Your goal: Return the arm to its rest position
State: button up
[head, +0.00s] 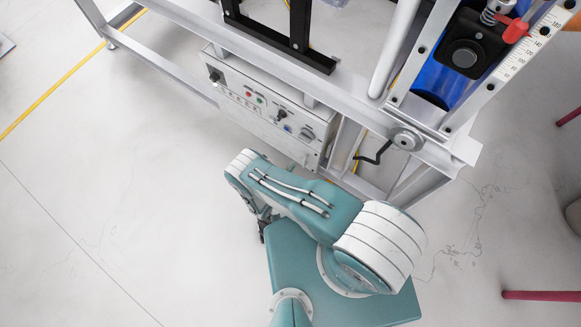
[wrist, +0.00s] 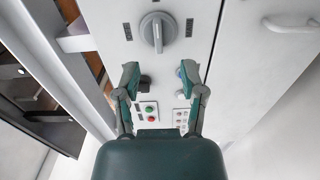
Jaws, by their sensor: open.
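My gripper (wrist: 160,72) is open in the wrist view, its two fingers spread apart with nothing between them. It faces a white control panel (wrist: 170,60) and looks apart from it, though the exact gap cannot be told. In the head view my teal and white arm is folded low in front of the machine, and the arm mostly hides the gripper.
The panel box (head: 232,98) sits under the metal frame (head: 350,95). It carries a grey rotary knob (wrist: 158,33), a green button (wrist: 149,107) and a red button (wrist: 152,118). A crank handle (head: 376,157) juts from the frame. Floor (head: 100,215) at left is clear.

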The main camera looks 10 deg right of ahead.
jog(key=shift+s+a, duration=0.2)
jog(key=shift+s, duration=0.05)
jog(key=shift+w, duration=0.1)
dwell(0.3)
